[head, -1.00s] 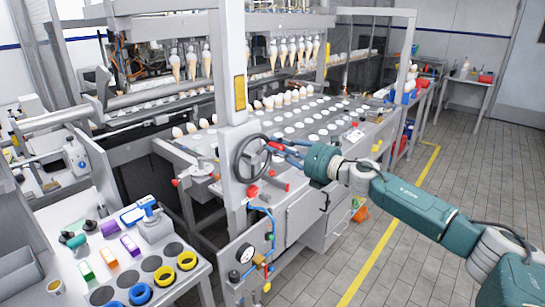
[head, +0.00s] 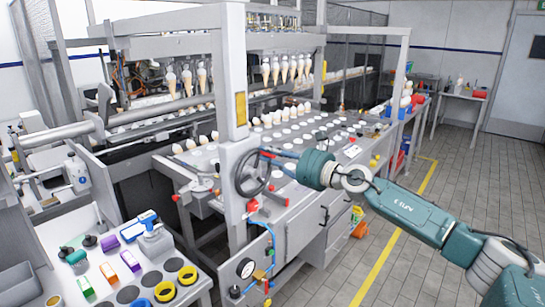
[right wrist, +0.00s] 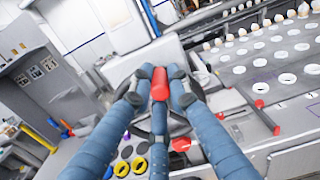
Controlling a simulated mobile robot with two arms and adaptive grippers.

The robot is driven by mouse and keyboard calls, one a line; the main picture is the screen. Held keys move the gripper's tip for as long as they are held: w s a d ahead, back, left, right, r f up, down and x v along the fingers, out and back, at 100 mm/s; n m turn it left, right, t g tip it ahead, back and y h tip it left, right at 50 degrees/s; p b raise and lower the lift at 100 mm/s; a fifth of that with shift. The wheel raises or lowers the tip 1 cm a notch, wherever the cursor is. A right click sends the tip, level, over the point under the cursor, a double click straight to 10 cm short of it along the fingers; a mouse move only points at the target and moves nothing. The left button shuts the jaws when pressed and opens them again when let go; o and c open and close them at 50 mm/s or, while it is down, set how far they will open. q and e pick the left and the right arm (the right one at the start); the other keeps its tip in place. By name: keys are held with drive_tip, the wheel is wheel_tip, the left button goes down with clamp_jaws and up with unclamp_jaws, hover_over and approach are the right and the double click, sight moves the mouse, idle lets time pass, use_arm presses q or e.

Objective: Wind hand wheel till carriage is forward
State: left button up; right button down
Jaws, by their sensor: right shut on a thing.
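The dark hand wheel (head: 239,172) stands on the front of the grey machine, beside a white upright post. My right gripper (head: 268,153) is at the upper right of its rim. In the right wrist view its blue fingers (right wrist: 159,84) are shut on the wheel's red handle (right wrist: 160,78), which shows between the fingertips. Cones hang in rows from the overhead cone grippers (head: 285,68), above and behind the plate with round holes (head: 310,150). Which part is the carriage, and how far forward it stands, I cannot tell. My left gripper is not in view.
The white post (head: 233,80) rises close to the wheel. Red knobs, a gauge (head: 246,268) and blue hoses sit below it. A side table at lower left holds coloured blocks and yellow rings (head: 187,275). The tiled floor at right is open.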

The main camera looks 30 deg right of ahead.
drive_tip(key=shift+a+r+n, duration=0.15)
drive_tip(key=shift+r+n, duration=0.15)
drive_tip(key=shift+r, duration=0.35)
drive_tip(key=c, duration=1.6)
unclamp_jaws()
drive_tip(key=shift+c, duration=0.2)
drive_tip(key=shift+w+a+f, duration=0.15)
drive_tip(key=shift+a+f, duration=0.1)
drive_tip(key=shift+f, duration=0.1)
drive_tip(key=v, duration=1.2)
drive_tip(key=shift+d, duration=0.1)
